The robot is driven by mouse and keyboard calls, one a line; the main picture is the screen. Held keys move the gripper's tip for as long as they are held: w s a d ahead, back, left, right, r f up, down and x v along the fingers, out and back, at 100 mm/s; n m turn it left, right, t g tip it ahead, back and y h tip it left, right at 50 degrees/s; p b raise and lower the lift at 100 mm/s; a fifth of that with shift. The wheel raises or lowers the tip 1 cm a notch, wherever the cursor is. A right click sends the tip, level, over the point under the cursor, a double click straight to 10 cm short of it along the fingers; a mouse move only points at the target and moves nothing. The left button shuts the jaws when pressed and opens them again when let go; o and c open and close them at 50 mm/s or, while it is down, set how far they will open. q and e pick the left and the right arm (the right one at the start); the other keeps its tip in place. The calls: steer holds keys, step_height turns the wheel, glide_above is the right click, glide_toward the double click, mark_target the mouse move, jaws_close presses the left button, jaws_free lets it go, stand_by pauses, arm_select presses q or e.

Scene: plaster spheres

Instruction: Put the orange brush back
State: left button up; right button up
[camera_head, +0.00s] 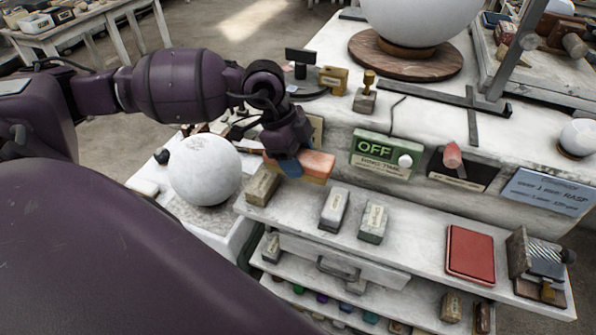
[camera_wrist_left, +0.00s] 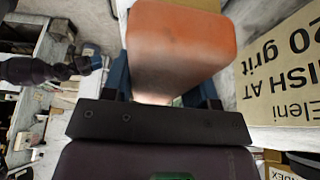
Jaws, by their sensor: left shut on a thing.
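The orange brush (camera_head: 314,163) shows as an orange block with a paler lower edge, above the left end of the upper white shelf. My left gripper (camera_head: 288,166) is shut on it, with its blue fingers at the brush's left part. In the left wrist view the orange brush (camera_wrist_left: 181,38) fills the space between the fingers of my left gripper (camera_wrist_left: 164,88). Whether the brush touches the shelf or hangs just above it I cannot tell. A dark arm with bluish tips, seemingly my right gripper (camera_wrist_left: 90,62), shows small at the left of the wrist view; its jaw state is unclear.
A white plaster sphere (camera_head: 204,168) stands left of the brush. Grey-tan blocks (camera_head: 262,186) (camera_head: 334,209) (camera_head: 374,223) and a red pad (camera_head: 470,253) lie on the shelf (camera_head: 420,262). A green OFF sign (camera_head: 381,152) stands behind. A lettered card (camera_wrist_left: 282,72) is close right in the wrist view.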

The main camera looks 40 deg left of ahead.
arm_select(q)
steer(key=shift+f, duration=2.3)
steer(key=shift+f, duration=0.6)
steer(key=o, duration=1)
steer(key=shift+r, duration=0.55)
steer(key=v, duration=1.2)
